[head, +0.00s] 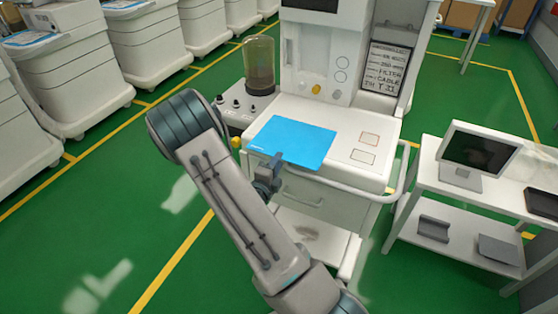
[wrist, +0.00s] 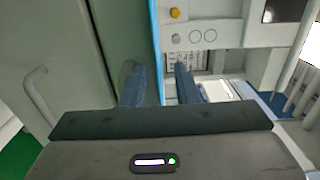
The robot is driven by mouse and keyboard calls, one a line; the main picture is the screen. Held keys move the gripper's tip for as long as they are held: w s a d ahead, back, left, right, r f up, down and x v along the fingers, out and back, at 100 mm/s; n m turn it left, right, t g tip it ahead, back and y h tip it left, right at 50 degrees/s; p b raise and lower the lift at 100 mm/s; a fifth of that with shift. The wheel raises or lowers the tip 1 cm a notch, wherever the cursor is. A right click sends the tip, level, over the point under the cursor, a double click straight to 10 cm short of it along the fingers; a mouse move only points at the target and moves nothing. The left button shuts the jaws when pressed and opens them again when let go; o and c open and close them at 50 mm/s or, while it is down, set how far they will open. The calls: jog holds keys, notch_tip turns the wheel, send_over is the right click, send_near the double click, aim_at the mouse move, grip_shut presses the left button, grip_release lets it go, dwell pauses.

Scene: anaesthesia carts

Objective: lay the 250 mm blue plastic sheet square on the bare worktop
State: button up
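The blue plastic sheet (head: 293,142) is flat over the left and middle part of the white worktop (head: 343,171) in the head view. Its near edge is close to the worktop's front edge; I cannot tell whether it rests or hovers. My gripper (head: 277,163) is at the sheet's near left edge. In the wrist view the sheet (wrist: 157,40) is a thin blue strip seen edge-on. It runs between my gripper's two fingers (wrist: 161,85), which stand apart with a gap on each side. My arm hides part of the cart's front.
A glass cylinder (head: 259,65) and knobs stand behind left. The cart's upright (head: 323,55) rises behind. A rail (head: 398,180) edges the right side. A shelf with a monitor (head: 478,150) stands to the right.

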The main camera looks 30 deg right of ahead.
jog(key=v, duration=1.2)
jog(key=shift+b, duration=0.45)
jog(key=s+d+r+m+g+y, duration=0.3)
jog(key=s+m+g, duration=0.4)
jog(key=m, duration=0.6)
jog(key=s+d+r+m+g, duration=0.2)
jog(key=s+r+m+g, duration=0.4)
jog(key=m, duration=0.8)
jog(key=s+a+r+m+t+y, duration=0.1)
jog(key=a+r+m+t+y, duration=0.1)
jog(key=a+m+y, duration=0.3)
jog(key=s+a+r+m+t+y, duration=0.2)
jog(key=a+r+m+y, duration=0.3)
jog(key=m, duration=0.7)
jog(key=shift+s+a+r+y+p, duration=0.25)
jog(key=shift+s+a+y+p, duration=0.05)
jog(key=shift+a+y, duration=0.1)
